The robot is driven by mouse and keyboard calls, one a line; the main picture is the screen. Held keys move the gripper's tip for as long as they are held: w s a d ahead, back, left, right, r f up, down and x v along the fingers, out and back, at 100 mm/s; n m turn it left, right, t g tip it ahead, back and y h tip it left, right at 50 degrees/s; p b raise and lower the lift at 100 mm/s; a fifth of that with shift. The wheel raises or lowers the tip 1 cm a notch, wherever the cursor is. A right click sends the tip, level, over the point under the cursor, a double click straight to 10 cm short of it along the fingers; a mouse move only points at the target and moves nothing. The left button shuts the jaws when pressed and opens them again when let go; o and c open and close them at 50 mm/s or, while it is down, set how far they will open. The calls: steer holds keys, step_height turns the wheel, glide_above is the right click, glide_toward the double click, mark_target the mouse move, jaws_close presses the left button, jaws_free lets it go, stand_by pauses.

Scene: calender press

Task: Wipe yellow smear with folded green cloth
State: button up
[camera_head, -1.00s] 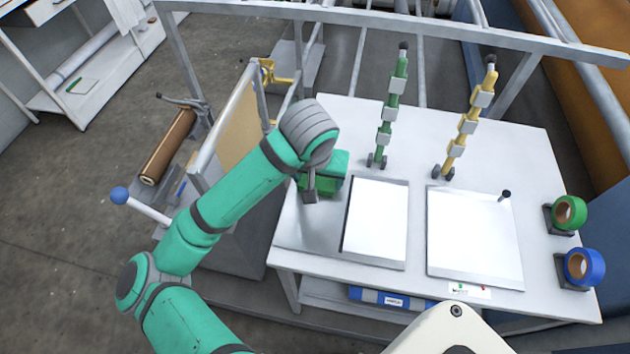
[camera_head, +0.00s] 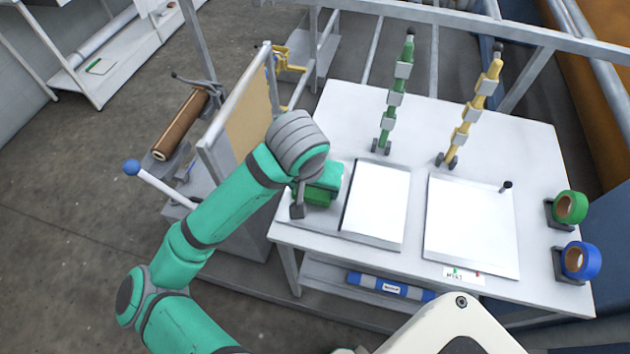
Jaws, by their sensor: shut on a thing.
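My gripper (camera_head: 299,207) is over the left part of the white table, beside the left white sheet. It is shut on the folded green cloth (camera_head: 317,197), a dark green patch seen beside and below the fingers. The green hand and grey wrist cover much of the cloth, and I cannot tell whether it touches the surface below. I cannot make out the yellow smear; the arm and hand hide part of the surface there.
The left white sheet (camera_head: 377,201) lies on a grey plate right of my gripper. Green (camera_head: 394,100) and yellow (camera_head: 470,110) tools stand behind the sheets. Green (camera_head: 570,207) and blue (camera_head: 580,260) tape rolls are at the right edge. An upright tan panel (camera_head: 248,122) stands left of the table.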

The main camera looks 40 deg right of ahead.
step_height(320, 180, up, 2)
steer(key=shift+d+r, duration=0.1)
steer(key=shift+r, duration=0.05)
steer(key=shift+w+r, duration=0.2)
steer(key=shift+r, duration=0.7)
steer(key=shift+w+r, duration=0.15)
steer(key=shift+r, duration=0.75)
steer(key=shift+s+d+r, duration=0.15)
steer(key=shift+r, duration=0.25)
steer(key=shift+s+d+r, duration=0.1)
steer(key=shift+s+r, duration=0.05)
steer(key=shift+r, duration=0.2)
steer(key=shift+w+a+r, duration=0.1)
steer(key=shift+a+r, duration=0.25)
steer(key=shift+a, duration=0.05)
steer(key=shift+d, duration=0.2)
